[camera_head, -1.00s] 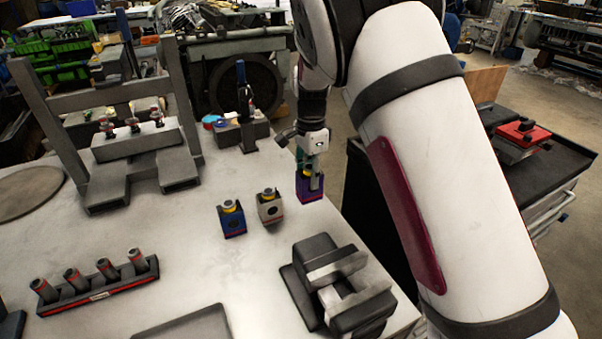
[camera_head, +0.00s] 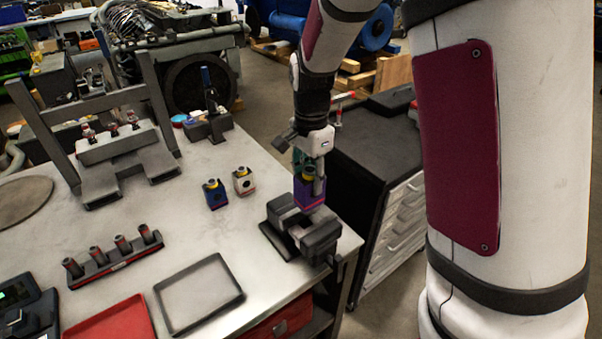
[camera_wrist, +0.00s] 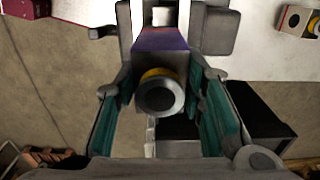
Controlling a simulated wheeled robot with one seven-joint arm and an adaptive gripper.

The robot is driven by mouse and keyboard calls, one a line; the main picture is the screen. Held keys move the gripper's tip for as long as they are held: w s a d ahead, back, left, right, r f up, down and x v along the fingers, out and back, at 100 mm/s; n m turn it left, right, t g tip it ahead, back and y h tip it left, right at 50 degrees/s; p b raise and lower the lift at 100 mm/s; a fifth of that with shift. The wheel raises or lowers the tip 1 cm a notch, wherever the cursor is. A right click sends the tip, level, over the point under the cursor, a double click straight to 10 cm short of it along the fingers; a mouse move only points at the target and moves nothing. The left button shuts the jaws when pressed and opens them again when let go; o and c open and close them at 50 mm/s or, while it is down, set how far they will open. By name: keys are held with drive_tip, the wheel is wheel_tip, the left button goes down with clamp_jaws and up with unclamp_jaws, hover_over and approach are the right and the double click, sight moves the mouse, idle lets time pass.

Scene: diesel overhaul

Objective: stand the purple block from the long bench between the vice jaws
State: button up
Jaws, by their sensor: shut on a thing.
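The purple block (camera_head: 306,194) has a red stripe at its base and a yellow-ringed dark cylinder on top. My gripper (camera_head: 309,172) is shut on it and holds it upright over the vice (camera_head: 303,232) at the bench's right edge. In the wrist view the block (camera_wrist: 163,42) is between the teal finger pads of my gripper (camera_wrist: 167,115), with the vice (camera_wrist: 214,28) beyond. The block hides part of the vice jaws, so I cannot tell whether its base is between them or just above.
A blue block (camera_head: 215,195) and a beige block (camera_head: 243,181) stand on the long bench (camera_head: 190,235) left of the vice. A dark tray (camera_head: 199,294), a red tray (camera_head: 115,325) and a rack of several cylinders (camera_head: 115,262) lie nearer. A drawer cabinet (camera_head: 385,235) stands right of the bench.

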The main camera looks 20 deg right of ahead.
drive_tip(key=shift+f+b, duration=0.8)
drive_tip(key=shift+f, duration=0.8)
drive_tip(key=shift+p, duration=0.35)
drive_tip(key=shift+f, duration=2.75)
idle(2.0)
drive_tip(key=o, duration=1.6)
